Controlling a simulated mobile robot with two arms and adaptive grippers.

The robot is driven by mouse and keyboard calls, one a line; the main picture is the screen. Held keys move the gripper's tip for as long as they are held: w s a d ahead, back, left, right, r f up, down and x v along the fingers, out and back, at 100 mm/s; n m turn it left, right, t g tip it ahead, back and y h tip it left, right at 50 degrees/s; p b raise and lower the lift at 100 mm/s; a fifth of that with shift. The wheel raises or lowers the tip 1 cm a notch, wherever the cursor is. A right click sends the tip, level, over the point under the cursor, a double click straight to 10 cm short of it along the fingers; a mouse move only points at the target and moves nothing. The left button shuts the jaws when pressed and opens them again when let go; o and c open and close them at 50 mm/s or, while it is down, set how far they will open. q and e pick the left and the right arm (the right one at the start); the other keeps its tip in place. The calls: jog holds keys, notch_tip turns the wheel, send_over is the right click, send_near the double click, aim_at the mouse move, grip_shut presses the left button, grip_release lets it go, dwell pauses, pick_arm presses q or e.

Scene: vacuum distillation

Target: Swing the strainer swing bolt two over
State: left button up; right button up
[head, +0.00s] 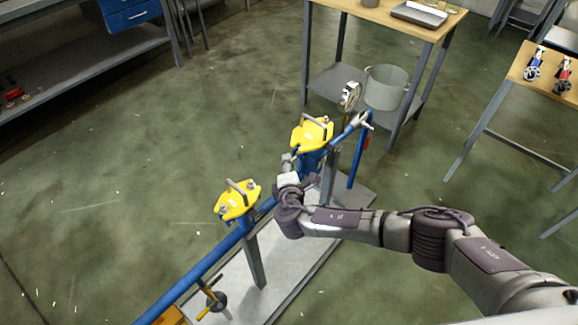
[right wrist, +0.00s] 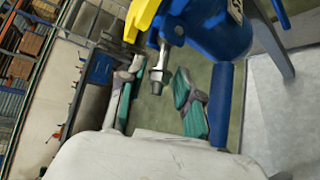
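Two blue strainers with yellow lids stand on a blue pipe line in the head view, a far one (head: 312,134) and a near one (head: 238,201). My right gripper (head: 290,163) is beside the blue body of the far strainer, below its lid. In the right wrist view my right gripper (right wrist: 156,92) is open, its teal-padded fingers apart. A metal swing bolt with a nut (right wrist: 157,76) appears between the fingers and touches neither pad visibly. It sits by the yellow lid (right wrist: 143,14) and blue body (right wrist: 215,25). My left gripper is out of view.
The pipe rig stands on a pale base plate (head: 285,275). A wooden table (head: 425,22) with a grey bucket (head: 386,87) on its lower level is behind it. A small table with valves (head: 563,75) is at right. Open floor lies to the left.

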grip_shut()
jog(key=shift+r, duration=0.1)
jog(key=r+g+p, duration=0.1)
jog(key=p, duration=0.1)
jog(key=r+m+g+y+p, duration=0.1)
jog(key=p, duration=0.2)
jog(key=m+g+y+p, duration=0.1)
jog(key=p, duration=0.1)
jog(key=shift+w+d+r+g, duration=0.25)
jog(key=shift+d+r+g, duration=0.05)
jog(key=shift+r, duration=0.1)
jog(key=shift+w+d+r+m+g+y+p, duration=0.2)
jog(key=shift+m+g+y+p, duration=0.3)
jog(key=shift+p, duration=0.85)
grip_release()
